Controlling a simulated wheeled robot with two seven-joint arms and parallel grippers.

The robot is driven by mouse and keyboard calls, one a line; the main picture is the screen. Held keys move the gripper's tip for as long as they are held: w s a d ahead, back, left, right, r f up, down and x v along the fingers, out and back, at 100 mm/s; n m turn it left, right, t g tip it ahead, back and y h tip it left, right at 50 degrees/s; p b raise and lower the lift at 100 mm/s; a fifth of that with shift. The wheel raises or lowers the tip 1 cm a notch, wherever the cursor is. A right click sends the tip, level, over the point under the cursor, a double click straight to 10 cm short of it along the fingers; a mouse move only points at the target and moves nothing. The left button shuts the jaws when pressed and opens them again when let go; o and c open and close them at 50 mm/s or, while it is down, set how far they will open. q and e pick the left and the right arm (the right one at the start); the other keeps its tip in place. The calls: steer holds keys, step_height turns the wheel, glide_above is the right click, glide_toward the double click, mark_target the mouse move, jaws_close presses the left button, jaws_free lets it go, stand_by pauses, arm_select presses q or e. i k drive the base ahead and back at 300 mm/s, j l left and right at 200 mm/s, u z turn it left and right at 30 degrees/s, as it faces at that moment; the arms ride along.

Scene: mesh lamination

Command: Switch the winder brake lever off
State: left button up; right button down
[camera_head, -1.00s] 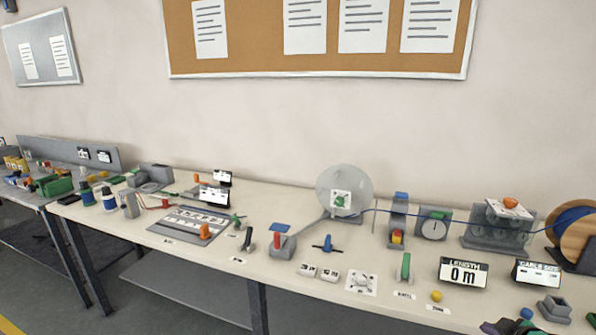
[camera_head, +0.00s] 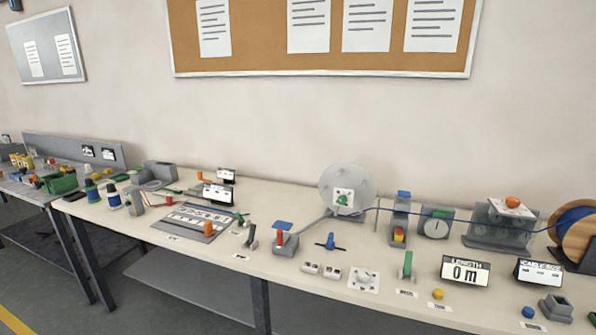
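A green upright lever (camera_head: 407,264) stands near the front of the bench, with a small label (camera_head: 406,293) in front of it that is too small to read surely. A red-handled lever (camera_head: 280,238) on a grey base and a dark lever (camera_head: 251,238) stand further left. I cannot tell for sure which one is the winder brake lever. The clear winder disc (camera_head: 347,186) stands behind them, with a blue cable running right from it. Neither of my grippers is in view.
A yellow button (camera_head: 437,294), a length display (camera_head: 465,271) reading 0 m and a blue button (camera_head: 528,312) sit right of the green lever. A cable reel (camera_head: 574,238) stands at the far right. A grey board (camera_head: 190,222) lies at the left.

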mark_target(252, 231)
steer(key=i+u, duration=0.35)
steer(key=i, duration=0.15)
steer(key=i+z, duration=0.25)
steer(key=i, duration=0.5)
